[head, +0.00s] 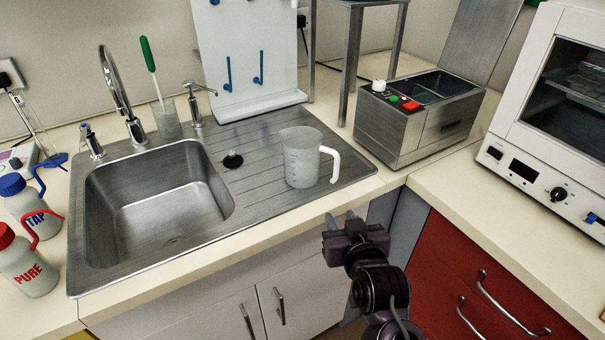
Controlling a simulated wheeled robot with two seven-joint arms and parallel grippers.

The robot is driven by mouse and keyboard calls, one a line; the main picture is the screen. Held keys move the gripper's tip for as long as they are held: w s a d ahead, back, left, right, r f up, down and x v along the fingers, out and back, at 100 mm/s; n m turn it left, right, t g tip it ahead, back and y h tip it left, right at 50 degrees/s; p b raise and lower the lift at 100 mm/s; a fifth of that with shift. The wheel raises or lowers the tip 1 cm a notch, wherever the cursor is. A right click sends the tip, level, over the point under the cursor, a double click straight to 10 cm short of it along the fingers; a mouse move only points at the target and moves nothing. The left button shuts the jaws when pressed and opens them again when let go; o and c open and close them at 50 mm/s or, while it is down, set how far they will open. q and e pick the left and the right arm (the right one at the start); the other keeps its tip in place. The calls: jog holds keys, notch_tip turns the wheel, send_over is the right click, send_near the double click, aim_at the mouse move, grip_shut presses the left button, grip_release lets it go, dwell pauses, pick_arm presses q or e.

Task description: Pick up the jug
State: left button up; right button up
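The jug (301,158) is a translucent white measuring jug with a white handle on its right side and faint blue marks. It stands upright on the sink's ridged metal drainboard (262,190), near the board's right end. My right gripper (343,219) is in front of the counter edge, below and to the right of the jug and apart from it. Its two fingers point up toward the counter with a gap between them, and nothing shows between them. My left gripper is not in view.
The sink basin (160,205) lies left of the jug, with a black plug (233,160) between. A metal water bath (418,115) stands to the right, and a white oven (550,120) beyond it. Wash bottles (28,262) stand far left. The counter edge runs between my gripper and the jug.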

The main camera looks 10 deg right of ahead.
aim_at(337, 168)
jog(key=w+r+t, duration=0.1)
jog(key=w+r, duration=0.1)
jog(key=w, duration=0.1)
jog(key=w+r+t+h+p, duration=0.1)
jog(key=w+r, duration=0.1)
jog(key=w, duration=0.1)
jog(key=w+d+r+m+t+h, duration=0.1)
jog(key=w, duration=0.2)
jog(key=shift+w+r, duration=0.4)
jog(key=shift+w+d+f, duration=0.15)
jog(key=shift+w, duration=0.35)
grip_shut()
